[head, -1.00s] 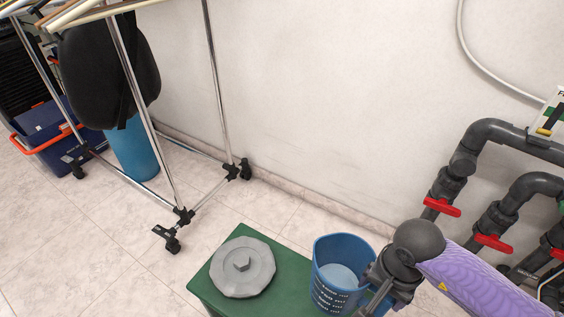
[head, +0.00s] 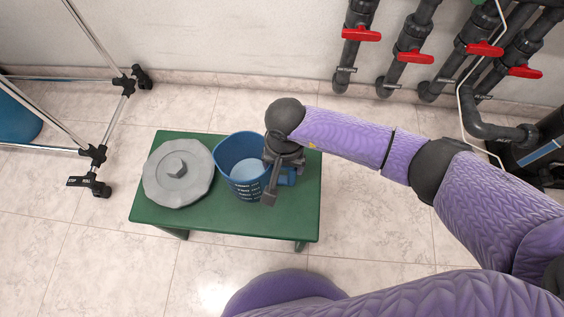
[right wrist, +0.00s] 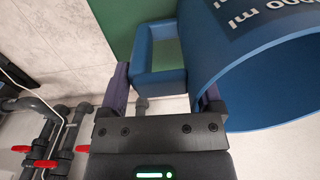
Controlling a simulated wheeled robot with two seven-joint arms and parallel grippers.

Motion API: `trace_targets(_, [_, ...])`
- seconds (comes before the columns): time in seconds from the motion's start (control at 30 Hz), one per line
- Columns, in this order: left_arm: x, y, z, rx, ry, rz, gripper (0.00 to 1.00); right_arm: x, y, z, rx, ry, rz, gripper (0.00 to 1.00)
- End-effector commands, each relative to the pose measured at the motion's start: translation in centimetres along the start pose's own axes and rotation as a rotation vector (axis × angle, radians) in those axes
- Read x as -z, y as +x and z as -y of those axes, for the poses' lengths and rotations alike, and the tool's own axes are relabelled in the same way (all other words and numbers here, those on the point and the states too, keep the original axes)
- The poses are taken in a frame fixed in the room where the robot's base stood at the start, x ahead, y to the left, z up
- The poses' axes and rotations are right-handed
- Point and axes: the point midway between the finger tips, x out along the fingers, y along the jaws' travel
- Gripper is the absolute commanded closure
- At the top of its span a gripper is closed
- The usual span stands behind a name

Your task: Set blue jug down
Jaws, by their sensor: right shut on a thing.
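The blue jug (head: 231,180) is upright over the right half of the green table (head: 230,218), just right of the grey lid. White measure marks show on its side, and a pale blue area shows inside. My right gripper (head: 281,178) is at the jug's right side, shut on its handle. In the right wrist view the blue handle (right wrist: 160,50) lies between the two fingers, with the jug's open rim (right wrist: 235,100) at right. Whether the jug's base touches the table cannot be told. My left gripper is not in view.
The grey lid (head: 180,185) with a raised knob fills the table's left half. Dark pipes with red valve handles (head: 413,57) stand by the wall at upper right. A wheeled metal rack (head: 97,154) stands at left. Tiled floor surrounds the table.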

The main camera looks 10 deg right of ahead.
Motion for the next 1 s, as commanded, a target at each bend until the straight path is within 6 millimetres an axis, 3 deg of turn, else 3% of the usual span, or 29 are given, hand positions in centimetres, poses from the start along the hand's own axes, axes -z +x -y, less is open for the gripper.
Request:
trace_targets(0.33, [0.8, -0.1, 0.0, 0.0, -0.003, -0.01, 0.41, 0.0, 0.0, 0.0, 0.0, 0.001, -0.002, 1.0])
trace_targets(0.37, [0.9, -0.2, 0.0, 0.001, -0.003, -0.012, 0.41, 0.0, 0.0, 0.0, -0.001, 0.001, -0.001, 0.13])
trace_targets(0.43, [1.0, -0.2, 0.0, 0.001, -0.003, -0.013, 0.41, 0.0, 0.0, 0.0, -0.001, 0.001, -0.001, 0.0])
trace_targets(0.73, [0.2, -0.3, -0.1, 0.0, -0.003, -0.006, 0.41, 0.0, -0.5, 0.0, 0.0, 0.001, -0.003, 0.0])
trace_targets(0.83, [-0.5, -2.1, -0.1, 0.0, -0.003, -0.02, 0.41, 0.2, -3.9, 0.0, 0.002, 0.001, -0.013, 0.0])
trace_targets(1.0, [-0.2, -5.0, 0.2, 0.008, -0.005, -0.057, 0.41, 0.2, -9.1, 0.0, 0.003, 0.0, -0.014, 0.0])
